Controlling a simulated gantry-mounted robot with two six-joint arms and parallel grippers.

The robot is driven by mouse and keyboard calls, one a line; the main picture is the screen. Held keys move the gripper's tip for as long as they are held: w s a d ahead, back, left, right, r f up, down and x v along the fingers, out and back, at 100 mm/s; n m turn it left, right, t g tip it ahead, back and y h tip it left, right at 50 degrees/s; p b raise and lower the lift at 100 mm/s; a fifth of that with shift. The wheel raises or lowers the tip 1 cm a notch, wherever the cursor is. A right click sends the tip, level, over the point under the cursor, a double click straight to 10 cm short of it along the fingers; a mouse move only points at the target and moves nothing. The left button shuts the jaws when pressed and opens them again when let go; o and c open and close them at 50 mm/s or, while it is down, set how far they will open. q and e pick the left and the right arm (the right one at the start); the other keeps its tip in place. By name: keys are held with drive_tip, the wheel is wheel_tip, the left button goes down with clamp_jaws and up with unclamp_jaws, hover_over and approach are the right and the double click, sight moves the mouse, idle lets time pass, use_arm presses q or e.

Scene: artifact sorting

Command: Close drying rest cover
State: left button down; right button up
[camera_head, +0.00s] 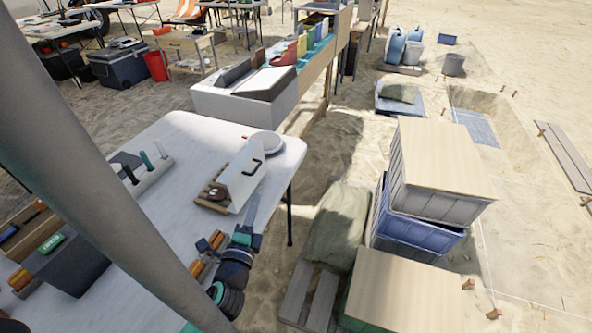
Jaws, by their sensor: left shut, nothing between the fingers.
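The drying rest (208,203) is a wooden base on the white table, and a brown rounded object (216,193) shows at its left end. Its pale cover (238,186) stands raised and tilted at the right side of the base, with a black handle on its face. The left end of the base is uncovered. My left gripper (252,207) is shut and empty, its fingers pointing up the picture just right of the cover's lower edge. I cannot tell whether they touch the cover. My right gripper is not in view.
A rack with upright tools (143,172) stands to the left. Orange and brown blocks (200,267) lie near my left wrist. The table's right edge is close to the gripper, with stacked crates (425,205) beyond.

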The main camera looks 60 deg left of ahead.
use_arm(q)
drive_tip(key=s+a+b+x, duration=0.1)
drive_tip(key=x, duration=0.7)
drive_tip(key=shift+w+a+b, duration=0.25)
drive_tip(key=shift+w+b, duration=0.05)
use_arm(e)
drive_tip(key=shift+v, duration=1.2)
use_arm(q)
drive_tip(key=shift+f, duration=0.1)
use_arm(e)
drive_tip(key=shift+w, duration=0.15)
use_arm(q)
drive_tip(key=shift+s+a+r+n+p, duration=0.2)
drive_tip(key=shift+a+r+n+p, duration=0.1)
drive_tip(key=shift+p, duration=0.35)
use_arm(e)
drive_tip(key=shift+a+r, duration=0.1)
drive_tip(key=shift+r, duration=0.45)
